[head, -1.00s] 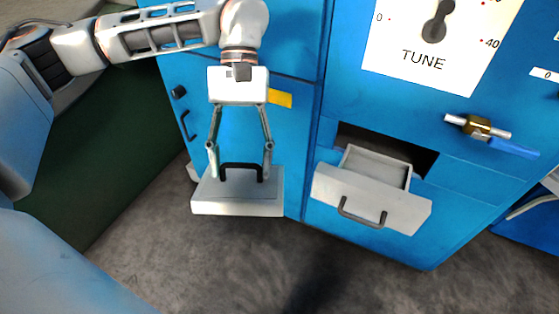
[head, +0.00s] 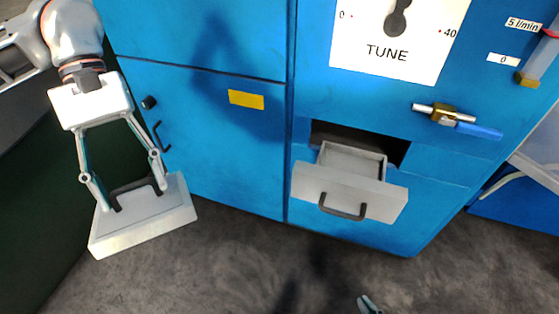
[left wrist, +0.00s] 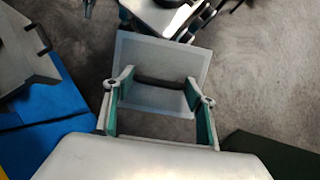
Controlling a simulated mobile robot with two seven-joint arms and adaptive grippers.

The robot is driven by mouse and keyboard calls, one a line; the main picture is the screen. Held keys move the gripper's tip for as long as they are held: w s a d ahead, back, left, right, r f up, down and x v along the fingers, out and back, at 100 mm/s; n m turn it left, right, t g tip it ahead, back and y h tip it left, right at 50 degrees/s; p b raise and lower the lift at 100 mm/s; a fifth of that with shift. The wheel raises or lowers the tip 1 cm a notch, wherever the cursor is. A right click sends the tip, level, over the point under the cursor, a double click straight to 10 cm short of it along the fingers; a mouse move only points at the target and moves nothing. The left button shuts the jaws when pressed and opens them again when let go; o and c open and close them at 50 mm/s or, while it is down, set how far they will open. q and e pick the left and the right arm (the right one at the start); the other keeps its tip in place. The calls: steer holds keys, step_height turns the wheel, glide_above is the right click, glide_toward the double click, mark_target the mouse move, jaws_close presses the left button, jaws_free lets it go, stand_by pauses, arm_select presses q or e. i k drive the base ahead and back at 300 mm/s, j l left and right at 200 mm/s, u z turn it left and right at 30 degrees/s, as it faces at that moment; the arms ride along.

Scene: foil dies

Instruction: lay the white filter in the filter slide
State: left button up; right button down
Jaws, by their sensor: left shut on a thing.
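The white filter (head: 140,228) is a flat pale slab with a dark bar handle on top. My left gripper (head: 140,194) is shut on that handle and holds the filter at the left of the head view, tilted in the picture and apart from the blue cabinet. The filter also shows in the left wrist view (left wrist: 165,58), between the green-lined fingers. The filter slide (head: 350,192) is a light grey drawer pulled out of the cabinet, with a dark handle; its visible inside looks empty. A small grey tip, likely of my right gripper (head: 369,304), shows at the bottom edge.
The blue cabinet (head: 220,140) fills the back, with a TUNE dial (head: 395,45) above the slide. A brass valve with a blue lever (head: 450,115) juts out to the right. A door handle (head: 160,136) is near the filter. Grey floor lies in front.

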mark_target(349, 177)
steer(key=l+u, duration=0.4)
steer(key=l, duration=0.35)
steer(key=l+u, duration=0.1)
steer(key=l, duration=0.45)
steer(key=k+l, duration=0.15)
steer(key=l, duration=0.4)
steer(key=l+u, duration=0.15)
steer(key=l, duration=0.9)
steer(key=i, duration=0.35)
